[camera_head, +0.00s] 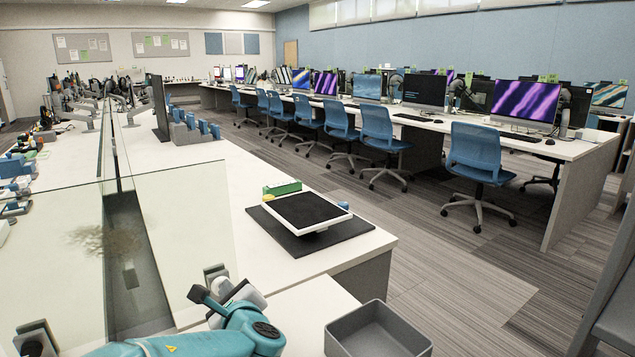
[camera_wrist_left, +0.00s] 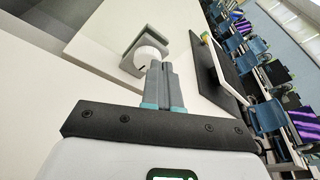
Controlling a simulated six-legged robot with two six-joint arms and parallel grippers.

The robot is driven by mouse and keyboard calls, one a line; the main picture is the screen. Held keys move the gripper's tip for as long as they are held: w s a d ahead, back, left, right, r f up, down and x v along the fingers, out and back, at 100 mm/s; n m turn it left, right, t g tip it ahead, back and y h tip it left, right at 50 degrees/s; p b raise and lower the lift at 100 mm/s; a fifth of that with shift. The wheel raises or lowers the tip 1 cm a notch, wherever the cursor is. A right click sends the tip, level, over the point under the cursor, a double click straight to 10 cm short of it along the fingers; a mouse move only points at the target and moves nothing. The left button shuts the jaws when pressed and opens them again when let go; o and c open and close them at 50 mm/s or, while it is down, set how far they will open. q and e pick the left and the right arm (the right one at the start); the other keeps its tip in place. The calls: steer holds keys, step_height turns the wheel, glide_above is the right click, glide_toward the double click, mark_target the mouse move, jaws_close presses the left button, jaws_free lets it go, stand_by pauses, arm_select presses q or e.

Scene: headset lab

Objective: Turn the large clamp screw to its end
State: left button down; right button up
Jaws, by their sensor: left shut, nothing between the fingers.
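The large clamp is a grey bracket (camera_wrist_left: 128,62) with a round white screw knob (camera_wrist_left: 150,52), on the white desk in the left wrist view. In the head view, the clamp (camera_head: 214,272) is partly hidden behind my teal left arm at the bottom centre. My left gripper (camera_wrist_left: 160,66) is shut and empty. Its fingertips are close to the knob's lower side in the wrist view and overlap its edge; I cannot tell whether they touch. In the head view the left gripper (camera_head: 205,300) is small beside the clamp, its fingertips unclear.
A tilted white-framed tablet-like panel (camera_head: 305,211) stands on a dark mat (camera_head: 352,232) to the right. A grey open bin (camera_head: 377,332) is at the front right. A clear glass divider (camera_head: 180,235) rises at the left. The white desk (camera_head: 215,180) beyond is mostly clear.

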mark_target(216, 281)
arm_select(q)
steer(key=shift+s+d+r, duration=0.1)
steer(key=shift+s+d, duration=0.15)
steer(key=shift+s, duration=0.25)
steer(key=m+p, duration=0.1)
steer(key=p, duration=0.2)
steer(key=m+y+p, duration=0.1)
steer(key=m+p, duration=0.1)
steer(key=p, duration=0.2)
steer(key=s+m+g+p, duration=0.1)
steer(key=p, duration=0.2)
steer(key=shift+a+f+m+p, duration=0.2)
steer(key=shift+f+m+p, duration=0.05)
steer(key=shift+m+p, duration=0.05)
steer(key=x, duration=0.4)
steer(key=shift+w+a+r, duration=0.2)
steer(key=shift+w+r, duration=0.1)
steer(key=shift+w+a+r, duration=0.1)
steer(key=shift+w+a, duration=0.25)
steer(key=shift+w, duration=0.15)
steer(key=shift+w+a+r, duration=0.15)
steer(key=shift+r, duration=0.1)
